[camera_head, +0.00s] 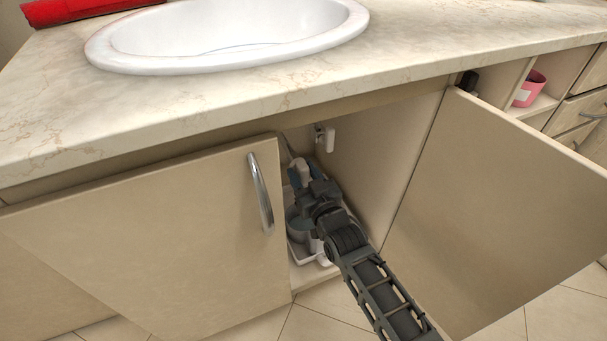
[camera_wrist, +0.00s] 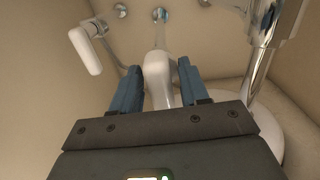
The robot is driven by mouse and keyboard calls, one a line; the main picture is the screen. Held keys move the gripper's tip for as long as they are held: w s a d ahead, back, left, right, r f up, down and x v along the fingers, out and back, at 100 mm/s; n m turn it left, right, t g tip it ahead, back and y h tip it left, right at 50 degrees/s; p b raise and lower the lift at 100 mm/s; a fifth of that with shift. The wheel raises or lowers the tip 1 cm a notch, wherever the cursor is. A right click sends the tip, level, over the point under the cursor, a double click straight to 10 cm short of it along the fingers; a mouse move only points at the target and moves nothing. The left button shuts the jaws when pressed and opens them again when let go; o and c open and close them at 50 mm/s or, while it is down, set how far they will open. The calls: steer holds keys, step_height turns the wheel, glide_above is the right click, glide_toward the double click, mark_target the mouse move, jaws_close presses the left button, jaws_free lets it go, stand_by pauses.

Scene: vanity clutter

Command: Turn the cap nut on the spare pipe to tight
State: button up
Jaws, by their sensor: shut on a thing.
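My gripper (camera_head: 304,175) reaches into the open cabinet under the sink. In the wrist view its two blue fingers (camera_wrist: 159,67) are shut on a smooth white rounded part (camera_wrist: 161,92). A thin pale stem runs from this part towards the back wall, where it meets a small fitting with a teal tint (camera_wrist: 160,14). I cannot tell for sure whether the white part is the cap nut. Another round wall fitting (camera_wrist: 122,10) is to the left of the stem. The head view is too small to show the spare pipe clearly.
A white handle-like piece (camera_wrist: 86,50) hangs at the left in the wrist view, and a chrome pipe (camera_wrist: 266,45) stands close at the right. A white tray (camera_head: 312,254) lies below my gripper. The left door (camera_head: 150,235) and the open right door (camera_head: 500,210) flank my arm.

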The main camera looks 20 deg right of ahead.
steer(key=o, duration=1)
steer(key=shift+o, duration=0.2)
steer(key=s+p, duration=0.1)
steer(key=s, duration=0.6)
steer(key=shift+s+p, duration=0.35)
steer(key=shift+s, duration=0.05)
